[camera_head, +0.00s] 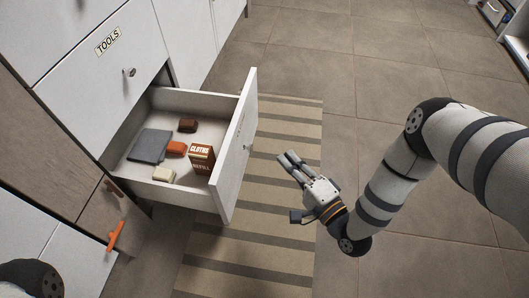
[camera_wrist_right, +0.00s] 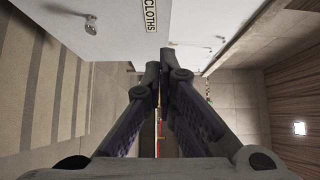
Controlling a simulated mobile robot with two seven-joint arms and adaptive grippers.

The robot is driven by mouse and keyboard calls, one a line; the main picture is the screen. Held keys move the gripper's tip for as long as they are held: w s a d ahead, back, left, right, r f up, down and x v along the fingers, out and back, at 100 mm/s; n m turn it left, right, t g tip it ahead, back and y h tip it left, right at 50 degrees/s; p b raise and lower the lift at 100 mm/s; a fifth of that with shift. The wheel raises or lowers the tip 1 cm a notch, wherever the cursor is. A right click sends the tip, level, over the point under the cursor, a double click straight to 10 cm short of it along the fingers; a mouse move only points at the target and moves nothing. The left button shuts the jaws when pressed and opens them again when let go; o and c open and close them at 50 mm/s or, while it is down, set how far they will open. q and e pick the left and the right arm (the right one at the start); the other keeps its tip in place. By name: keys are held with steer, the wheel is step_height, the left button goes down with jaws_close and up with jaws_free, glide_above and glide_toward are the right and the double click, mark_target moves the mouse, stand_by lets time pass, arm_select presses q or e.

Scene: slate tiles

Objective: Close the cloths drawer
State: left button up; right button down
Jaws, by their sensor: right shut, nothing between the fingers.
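The cloths drawer (camera_head: 236,160) is pulled open from the white cabinet, below the drawer front labelled TOOLS. In the right wrist view its white front (camera_wrist_right: 120,42) carries a CLOTHS label and a round metal knob (camera_wrist_right: 91,26). My right gripper (camera_head: 285,159) is in front of the drawer front, to its right in the head view. Its fingers are shut and empty; in the wrist view the fingertips (camera_wrist_right: 166,68) overlap the edge of the drawer front, and I cannot tell whether they touch. My left gripper is out of view; only part of my left arm shows at the bottom left.
Inside the drawer lie a grey cloth (camera_head: 150,146), a CLOTHS REFILL box (camera_head: 201,158) and several small blocks. The TOOLS drawer (camera_head: 107,60) is shut above. An orange handle (camera_head: 115,235) sticks out at lower left. A striped rug (camera_head: 280,225) covers the tiled floor in front.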

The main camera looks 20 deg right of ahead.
steer(key=b, duration=0.3)
glide_toward(240, 119)
steer(key=w+d, duration=0.2)
steer(key=w, duration=0.1)
steer(key=w+a, duration=0.1)
steer(key=a, duration=0.1)
steer(key=shift+w+a+f, duration=0.3)
steer(key=shift+w+a, duration=0.05)
steer(key=shift+w, duration=0.05)
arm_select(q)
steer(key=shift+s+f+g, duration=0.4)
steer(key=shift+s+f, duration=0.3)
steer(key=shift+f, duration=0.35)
